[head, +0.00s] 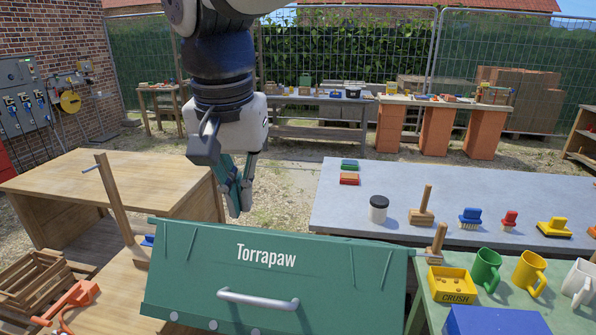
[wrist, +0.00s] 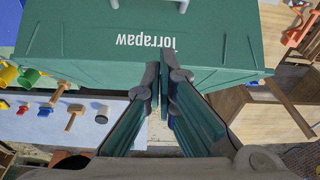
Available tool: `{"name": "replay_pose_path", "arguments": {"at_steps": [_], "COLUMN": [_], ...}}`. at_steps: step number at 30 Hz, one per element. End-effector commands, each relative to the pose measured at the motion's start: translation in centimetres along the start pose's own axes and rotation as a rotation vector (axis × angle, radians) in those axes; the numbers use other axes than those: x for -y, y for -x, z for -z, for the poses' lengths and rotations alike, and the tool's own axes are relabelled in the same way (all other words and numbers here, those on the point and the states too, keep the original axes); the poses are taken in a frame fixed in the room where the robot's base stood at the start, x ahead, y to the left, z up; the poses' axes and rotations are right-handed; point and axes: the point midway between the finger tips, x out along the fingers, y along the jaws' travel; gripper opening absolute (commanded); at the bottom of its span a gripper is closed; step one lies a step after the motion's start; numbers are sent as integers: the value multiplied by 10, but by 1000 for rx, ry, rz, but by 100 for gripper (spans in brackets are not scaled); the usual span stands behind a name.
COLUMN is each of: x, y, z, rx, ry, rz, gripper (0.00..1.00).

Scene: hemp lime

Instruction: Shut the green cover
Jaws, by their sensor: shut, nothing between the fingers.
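The green cover (head: 180,270) is a wide panel lettered "Torrapaw" in white, with a pale bar handle (head: 258,299) on the face turned to me. It slopes, with its long upper edge away from me. What lies beneath it is hidden. My gripper (head: 240,208) points down just beyond that upper edge, left of the middle, and is shut and empty. In the wrist view the cover (wrist: 80,42) appears upside down, and my fingertips (wrist: 163,88) overlap its edge near the lettering. I cannot tell if they touch it.
A wooden bench (head: 120,185) with an upright post (head: 118,205) stands left. A grey table (head: 350,200) behind right holds a jar (head: 378,208) and several brushes. At front right are a yellow CRUSH box (head: 452,284), mugs and a blue box (head: 495,321). Gravel shows beyond the cover.

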Motion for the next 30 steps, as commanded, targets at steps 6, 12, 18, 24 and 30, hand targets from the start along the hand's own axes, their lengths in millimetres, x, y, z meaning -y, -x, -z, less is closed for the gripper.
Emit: {"name": "replay_pose_path", "arguments": {"at_steps": [6,12,18,24,30], "x": [-12,-14,-14,-15,-15], "y": [7,-3,-34,-73,-105], "z": [-13,-14,-18,-22,-32], "rx": [81,94,96,97,95], "ry": [-67,-79,-79,-77,-76], "rz": [-21,-25,-27,-27,-26], "gripper": [0,0,0,0,0]}}
